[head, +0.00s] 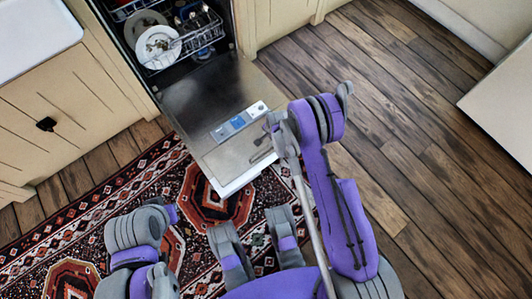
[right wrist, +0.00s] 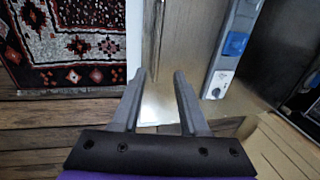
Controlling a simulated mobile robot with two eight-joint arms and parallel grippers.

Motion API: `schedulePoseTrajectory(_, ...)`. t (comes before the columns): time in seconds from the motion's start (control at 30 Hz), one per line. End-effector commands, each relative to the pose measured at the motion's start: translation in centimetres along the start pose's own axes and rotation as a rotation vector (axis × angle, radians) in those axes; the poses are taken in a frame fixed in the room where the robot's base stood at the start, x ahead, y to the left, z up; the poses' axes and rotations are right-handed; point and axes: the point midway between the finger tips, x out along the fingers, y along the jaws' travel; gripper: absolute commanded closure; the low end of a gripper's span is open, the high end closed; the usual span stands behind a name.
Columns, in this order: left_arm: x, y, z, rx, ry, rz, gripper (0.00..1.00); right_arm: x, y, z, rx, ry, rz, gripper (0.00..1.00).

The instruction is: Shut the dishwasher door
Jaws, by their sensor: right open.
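The dishwasher door (head: 205,95) hangs open, folded down in front of the dishwasher (head: 180,30), with its inner side up. Its strip with a blue panel (head: 238,121) also shows in the right wrist view (right wrist: 236,44). My right gripper (head: 263,148) is open and empty over the outer end of the door, near its right side. In the right wrist view the two fingers (right wrist: 160,76) stand apart with the door's metal surface (right wrist: 185,35) beyond them. Whether they touch it I cannot tell. My left arm is at the lower left; its gripper cannot be made out.
A rack (head: 190,40) with plates (head: 158,46) sits inside the dishwasher. A patterned rug (head: 110,190) lies under and left of the door. Cream cabinets (head: 65,95) flank the dishwasher. Bare wooden floor (head: 400,90) is clear on the right, up to a white block (head: 505,100).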

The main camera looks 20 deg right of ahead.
Motion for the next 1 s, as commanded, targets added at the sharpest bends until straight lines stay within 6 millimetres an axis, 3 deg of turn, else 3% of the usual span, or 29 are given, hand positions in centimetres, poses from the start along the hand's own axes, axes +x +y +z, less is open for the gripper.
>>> schedulePoseTrajectory(0.27,0.8,0.0,0.1,0.0,-0.001,0.0,1.0,3.4,0.3,0.0,0.015,-0.002,0.003,0.56)
schedulePoseTrajectory(0.63,2.2,0.0,0.4,0.0,-0.001,0.0,1.0,10.0,0.3,0.0,0.015,-0.002,0.002,0.56)
schedulePoseTrajectory(0.8,2.4,0.0,0.4,0.0,0.0,0.0,1.0,11.4,0.3,0.0,0.014,-0.002,0.002,0.56)
schedulePoseTrajectory(1.0,2.4,0.0,0.5,0.0,0.0,0.0,1.0,11.8,0.3,0.1,0.014,-0.002,0.002,0.56)
